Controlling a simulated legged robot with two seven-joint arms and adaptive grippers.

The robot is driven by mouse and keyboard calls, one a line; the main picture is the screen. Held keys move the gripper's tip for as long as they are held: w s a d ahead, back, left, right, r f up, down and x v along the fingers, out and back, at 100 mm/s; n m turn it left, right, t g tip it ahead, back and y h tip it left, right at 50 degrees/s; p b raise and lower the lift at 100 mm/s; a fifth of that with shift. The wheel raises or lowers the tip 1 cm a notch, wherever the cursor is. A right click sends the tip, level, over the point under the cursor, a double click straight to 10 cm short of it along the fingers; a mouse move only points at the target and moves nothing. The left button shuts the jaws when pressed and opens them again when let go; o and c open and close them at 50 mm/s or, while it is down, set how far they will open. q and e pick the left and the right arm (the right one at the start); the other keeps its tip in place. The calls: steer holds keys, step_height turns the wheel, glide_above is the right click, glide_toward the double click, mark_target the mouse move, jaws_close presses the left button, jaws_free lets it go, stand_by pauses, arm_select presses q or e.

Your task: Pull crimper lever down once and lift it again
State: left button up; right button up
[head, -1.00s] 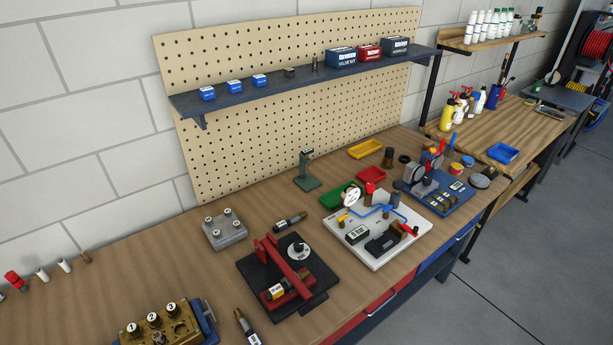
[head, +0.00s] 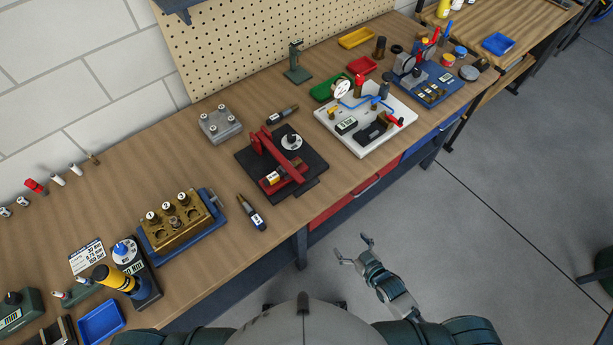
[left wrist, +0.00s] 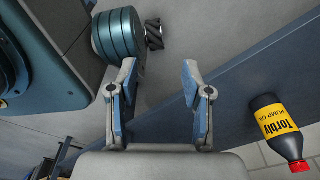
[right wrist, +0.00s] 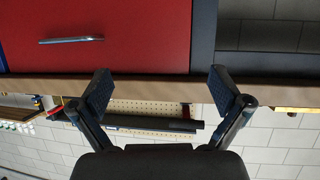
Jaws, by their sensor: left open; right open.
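What looks like the crimper is a black base plate (head: 308,164) with a red lever arm (head: 275,150) slanting above a red block, in the middle of the bench in the head view. A round white-and-black dial sits behind the lever. My right gripper (head: 352,248) is open and empty, off the bench's front edge and apart from the crimper. Its spread fingers also show in the right wrist view (right wrist: 160,78), below the bench edge in the picture. My left gripper (left wrist: 160,75) is open and empty in the left wrist view; the head view does not show its fingers.
The wooden bench (head: 330,195) has a brass block on a blue base (head: 185,228) left of the crimper and a dark tube (head: 252,213) between them. A white plate with blue piping (head: 385,140) stands right. Red drawers (right wrist: 110,30) sit under the bench. A bottle (left wrist: 278,128) shows in the left wrist view.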

mark_target(306, 185)
steer(key=a+r+n+t+y+p, duration=0.1)
steer(key=a+r+t+y+p, duration=0.2)
steer(key=r, duration=1.4)
steer(key=shift+y, duration=0.7)
steer(key=x, duration=1.1)
steer(key=a+x, duration=0.1)
steer(key=x, duration=0.5)
steer(key=shift+s+a, duration=0.15)
steer(key=shift+s, duration=0.15)
arm_select(q)
steer(key=s, duration=0.1)
steer(key=s+r, duration=0.1)
steer(key=s, duration=0.1)
steer(key=s+a+r, duration=0.1)
steer(key=s, duration=0.1)
steer(key=shift+a, duration=0.1)
